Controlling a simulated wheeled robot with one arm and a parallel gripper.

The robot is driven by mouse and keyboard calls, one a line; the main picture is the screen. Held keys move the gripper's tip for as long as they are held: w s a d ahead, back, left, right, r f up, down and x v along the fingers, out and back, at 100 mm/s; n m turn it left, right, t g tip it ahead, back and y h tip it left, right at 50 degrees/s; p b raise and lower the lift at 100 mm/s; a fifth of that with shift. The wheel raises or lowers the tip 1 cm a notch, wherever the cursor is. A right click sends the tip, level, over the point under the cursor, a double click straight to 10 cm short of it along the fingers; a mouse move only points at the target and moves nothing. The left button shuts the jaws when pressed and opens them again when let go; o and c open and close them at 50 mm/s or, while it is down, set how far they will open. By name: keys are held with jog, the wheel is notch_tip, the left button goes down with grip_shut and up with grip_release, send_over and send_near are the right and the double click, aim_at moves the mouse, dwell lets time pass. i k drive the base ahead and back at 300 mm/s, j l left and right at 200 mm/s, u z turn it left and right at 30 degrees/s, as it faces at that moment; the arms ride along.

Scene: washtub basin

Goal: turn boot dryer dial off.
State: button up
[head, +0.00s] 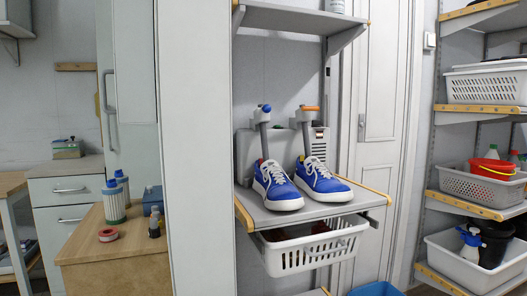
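A grey boot dryer (244,155) stands on the middle shelf of an open rack, near the picture's centre. Two grey upright tubes rise from it. The left one has a blue end piece (264,108) and the right one an orange end piece (309,108). A vented panel (320,145) shows at its right. Two blue shoes with white soles, a left one (276,186) and a right one (321,180), stand in front and hide its lower part. I cannot make out which part is the dial or how it is set. My gripper is not in view.
A shelf (290,18) hangs above the dryer and a white basket (315,250) sits below it. A tall pale panel (196,150) stands left of the rack. A wooden-topped cabinet (95,240) is further left. Loaded shelves (465,205) are at the right.

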aim_at(315, 123)
jog(key=i+l+u, duration=0.1)
jog(key=l, duration=0.25)
jog(key=i+l+u, duration=0.1)
jog(key=l, duration=0.3)
jog(key=i+l+u, duration=0.1)
jog(key=l, duration=0.3)
jog(key=i+l+u, duration=0.1)
jog(key=l, duration=0.3)
jog(key=i, duration=0.05)
